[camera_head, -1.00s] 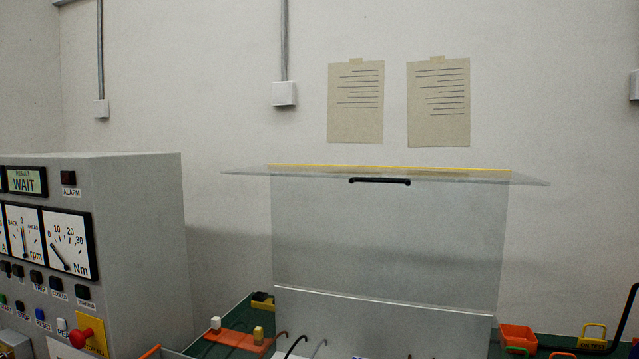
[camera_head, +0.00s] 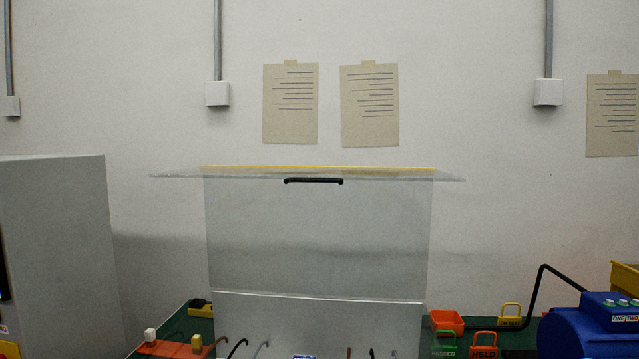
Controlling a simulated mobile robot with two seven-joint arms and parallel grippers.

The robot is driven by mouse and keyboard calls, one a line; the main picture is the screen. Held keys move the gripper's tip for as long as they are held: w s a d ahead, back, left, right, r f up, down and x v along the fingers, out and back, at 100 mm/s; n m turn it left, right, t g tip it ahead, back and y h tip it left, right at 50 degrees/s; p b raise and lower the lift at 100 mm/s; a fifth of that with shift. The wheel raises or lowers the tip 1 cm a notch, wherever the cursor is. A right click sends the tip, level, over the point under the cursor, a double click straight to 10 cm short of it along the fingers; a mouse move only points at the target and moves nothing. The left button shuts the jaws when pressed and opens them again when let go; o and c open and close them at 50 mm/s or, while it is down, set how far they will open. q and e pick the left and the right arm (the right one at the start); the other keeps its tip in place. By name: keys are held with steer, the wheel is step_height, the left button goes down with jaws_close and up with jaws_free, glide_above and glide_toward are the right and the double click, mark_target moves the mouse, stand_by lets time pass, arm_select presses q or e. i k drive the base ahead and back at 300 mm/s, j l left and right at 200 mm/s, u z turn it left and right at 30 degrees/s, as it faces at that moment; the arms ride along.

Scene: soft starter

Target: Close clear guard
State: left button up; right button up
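The clear guard (camera_head: 318,235) is a transparent panel that stands raised in the middle of the view. Its top has a yellow edge and a clear flange that spreads out to both sides. A black handle (camera_head: 314,181) sits at the top middle of the guard. Below the panel is a pale lower part, and what lies behind and under it is partly cut off by the bottom of the view. Neither of my grippers is in view.
A grey cabinet (camera_head: 60,250) stands at the left. On the green bench are an orange tray (camera_head: 447,321), tags marked PASSED (camera_head: 444,350) and HELD (camera_head: 484,351), and a blue device (camera_head: 590,330) at the right. Several cables rise at the bottom.

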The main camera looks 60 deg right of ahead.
mark_target(395, 173)
steer(key=k+l, duration=0.2)
steer(key=l, duration=0.15)
steer(key=k+l, duration=0.2)
steer(key=l, duration=0.2)
steer(key=k+l, duration=0.45)
steer(key=l, duration=0.3)
